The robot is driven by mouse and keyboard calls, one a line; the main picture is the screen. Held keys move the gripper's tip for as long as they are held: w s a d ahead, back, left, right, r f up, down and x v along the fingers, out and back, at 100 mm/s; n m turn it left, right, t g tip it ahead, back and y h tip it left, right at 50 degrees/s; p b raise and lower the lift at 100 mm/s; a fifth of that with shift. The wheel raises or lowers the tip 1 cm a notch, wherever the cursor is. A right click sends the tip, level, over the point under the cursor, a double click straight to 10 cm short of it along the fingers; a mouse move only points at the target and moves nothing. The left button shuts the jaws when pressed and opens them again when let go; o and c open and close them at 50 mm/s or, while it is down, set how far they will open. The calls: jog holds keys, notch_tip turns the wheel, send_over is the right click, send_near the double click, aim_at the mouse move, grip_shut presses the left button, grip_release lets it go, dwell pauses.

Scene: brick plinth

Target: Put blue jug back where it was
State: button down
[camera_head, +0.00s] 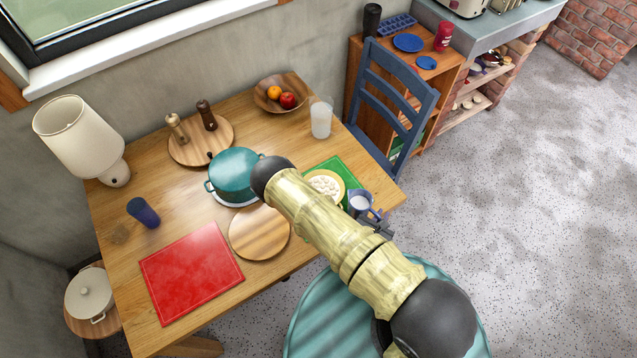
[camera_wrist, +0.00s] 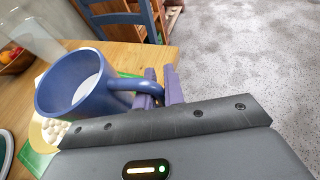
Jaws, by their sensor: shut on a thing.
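The blue jug (camera_head: 358,203) is at the right corner of the wooden table, partly hidden by my arm in the head view. It also shows in the wrist view (camera_wrist: 70,92), upright, with something white inside. My gripper (camera_wrist: 160,88) is shut on the jug's handle. In the head view my gripper (camera_head: 378,222) is at the table's right edge, mostly hidden by my arm. I cannot tell whether the jug's base touches the table.
A yellow bowl with white pieces (camera_head: 341,193) stands on a green mat (camera_head: 322,167) beside the jug. A clear tumbler (camera_head: 321,120), a teal pot (camera_head: 231,172), a round board (camera_head: 260,234) and a red mat (camera_head: 190,272) are on the table (camera_head: 185,215). A blue chair (camera_head: 404,98) stands behind.

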jog(key=w+a+r+n+t+y+b, duration=0.1)
jog(key=w+r+n+y+b, duration=0.3)
jog(key=w, duration=0.5)
jog(key=shift+a+r+n+t+y, duration=0.4)
jog(key=shift+a+r+n+y, duration=0.55)
jog(key=shift+y, duration=0.55)
jog(key=shift+d, duration=0.1)
